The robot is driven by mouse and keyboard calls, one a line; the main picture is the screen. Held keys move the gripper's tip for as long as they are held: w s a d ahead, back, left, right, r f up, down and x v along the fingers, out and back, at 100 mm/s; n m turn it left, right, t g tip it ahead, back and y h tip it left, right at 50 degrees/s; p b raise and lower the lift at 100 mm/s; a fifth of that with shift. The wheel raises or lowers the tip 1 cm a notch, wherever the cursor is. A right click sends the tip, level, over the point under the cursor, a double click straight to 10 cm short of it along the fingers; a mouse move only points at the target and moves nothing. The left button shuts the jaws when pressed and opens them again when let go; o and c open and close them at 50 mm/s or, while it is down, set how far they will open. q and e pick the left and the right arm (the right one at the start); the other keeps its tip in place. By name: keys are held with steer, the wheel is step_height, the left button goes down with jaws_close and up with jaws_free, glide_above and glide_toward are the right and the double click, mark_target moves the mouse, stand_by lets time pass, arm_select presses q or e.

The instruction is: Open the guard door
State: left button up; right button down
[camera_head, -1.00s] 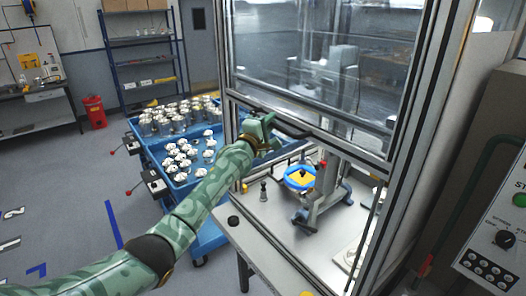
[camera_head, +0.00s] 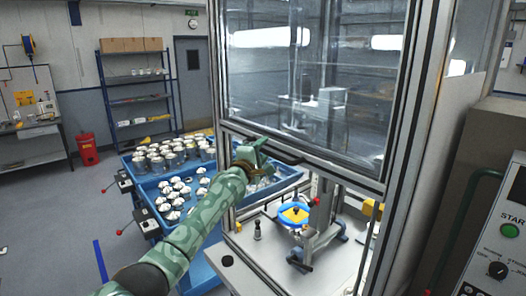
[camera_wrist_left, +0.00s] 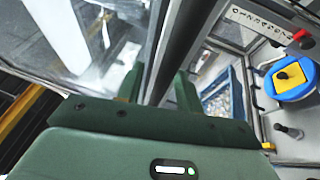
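The guard door (camera_head: 310,85) is a large clear panel in a metal frame on the machine enclosure. Its lower rail hangs above the work table, leaving an open gap below. A dark bar handle (camera_head: 287,156) runs along that rail. My left gripper (camera_head: 262,150) is at the handle's left end and appears shut on it. In the left wrist view its two fingers (camera_wrist_left: 158,88) stand apart on either side of a dark bar; the exact contact is hidden. My right gripper is in neither view.
Inside the enclosure stands a fixture with a blue and yellow round part (camera_head: 294,214). A blue cart (camera_head: 150,200) with metal housings is left of it. A control panel (camera_head: 495,235) with a green button is at right. Open floor lies at far left.

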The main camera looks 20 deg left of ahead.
arm_select(q)
steer(key=shift+s+f, duration=0.1)
steer(key=shift+s+d+f+p, duration=0.1)
steer(key=shift+s+p, duration=0.2)
steer(key=v, duration=1.5)
steer(key=shift+s, duration=0.3)
